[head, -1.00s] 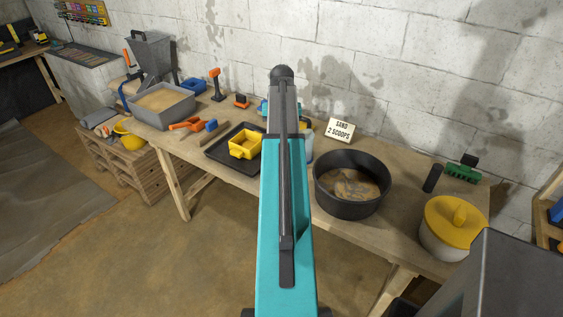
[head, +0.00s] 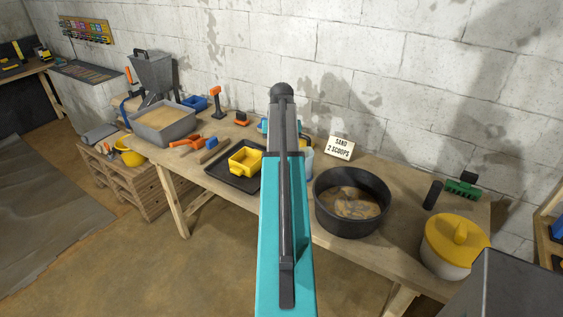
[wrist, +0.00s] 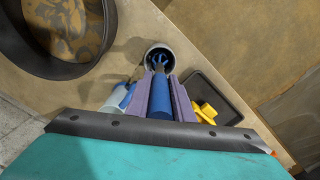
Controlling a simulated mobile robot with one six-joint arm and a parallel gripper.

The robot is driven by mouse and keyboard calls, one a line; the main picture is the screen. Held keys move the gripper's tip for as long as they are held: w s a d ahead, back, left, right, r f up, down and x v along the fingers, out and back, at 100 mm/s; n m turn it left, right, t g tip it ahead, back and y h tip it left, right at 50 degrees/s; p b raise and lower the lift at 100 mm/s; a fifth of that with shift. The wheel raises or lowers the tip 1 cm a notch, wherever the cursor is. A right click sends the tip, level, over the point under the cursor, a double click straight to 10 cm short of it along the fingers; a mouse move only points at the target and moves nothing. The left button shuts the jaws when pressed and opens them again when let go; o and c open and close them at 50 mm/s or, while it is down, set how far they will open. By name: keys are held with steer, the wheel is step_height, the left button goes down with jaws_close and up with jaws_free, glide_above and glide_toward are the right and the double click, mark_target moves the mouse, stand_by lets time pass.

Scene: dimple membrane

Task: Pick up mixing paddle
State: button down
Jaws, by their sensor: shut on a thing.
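The mixing paddle (wrist: 160,98) shows in the wrist view as a blue handle running away from me, with a blue forked end at the far side. My gripper (wrist: 160,78) has its two purplish fingers on either side of the handle and is shut on it. The forked end lies over or inside a round container (wrist: 162,56) with a pale rim and dark interior; I cannot tell how deep it sits. In the head view my own arm hides the gripper and the paddle.
A black pan (head: 352,214) with sandy mix stands to the right, before the sand sign (head: 341,147). A black tray (head: 222,173) holding a yellow container (head: 245,160) lies to the left. A white and blue bottle (wrist: 118,98) stands close beside my gripper.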

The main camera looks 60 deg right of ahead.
steer(key=shift+r+p, duration=2.85)
steer(key=shift+r, duration=1.85)
